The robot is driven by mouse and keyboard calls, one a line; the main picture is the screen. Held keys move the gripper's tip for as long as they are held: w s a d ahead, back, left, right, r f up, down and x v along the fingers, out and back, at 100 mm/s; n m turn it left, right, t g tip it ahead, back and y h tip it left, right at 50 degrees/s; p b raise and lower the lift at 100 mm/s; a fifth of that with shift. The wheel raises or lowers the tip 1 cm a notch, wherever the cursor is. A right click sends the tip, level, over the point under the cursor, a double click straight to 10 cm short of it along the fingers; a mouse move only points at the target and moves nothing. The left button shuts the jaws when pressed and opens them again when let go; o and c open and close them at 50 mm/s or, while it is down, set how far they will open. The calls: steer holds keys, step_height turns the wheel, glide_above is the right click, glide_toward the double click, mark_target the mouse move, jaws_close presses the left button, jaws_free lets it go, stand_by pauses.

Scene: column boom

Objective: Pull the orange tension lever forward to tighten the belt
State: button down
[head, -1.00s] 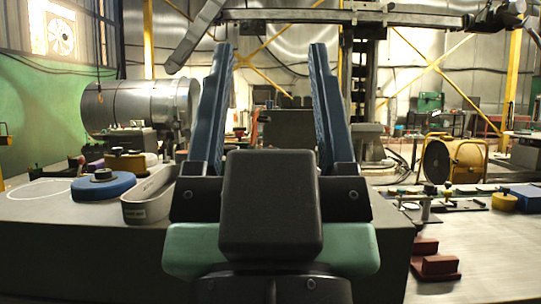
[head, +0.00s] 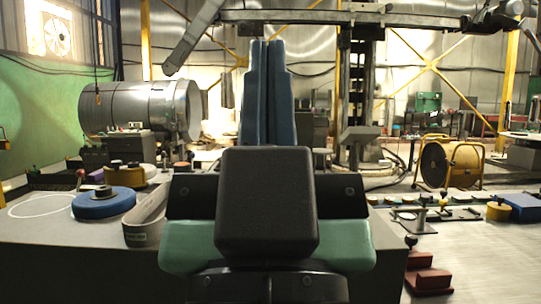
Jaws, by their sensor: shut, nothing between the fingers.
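My gripper (head: 267,44) is shut and empty, its two blue fingers pressed together and pointing away from me in the middle of the head view. I cannot make out an orange tension lever; the gripper and its housing hide part of the area straight ahead. A grey band formed into a loop (head: 140,234) stands on the grey work surface to the left of my gripper. I cannot tell whether it is the belt. It is apart from the fingers.
A blue disc (head: 104,206) with a dark hub lies left of the grey band. Red blocks (head: 429,281) and several small fixtures stand at the right, with a yellow drum fan (head: 450,164) behind. A large metal cylinder (head: 140,109) stands at the back left.

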step_height(320, 180, up, 22)
steer(key=p, duration=2)
steer(key=shift+r, duration=0.25)
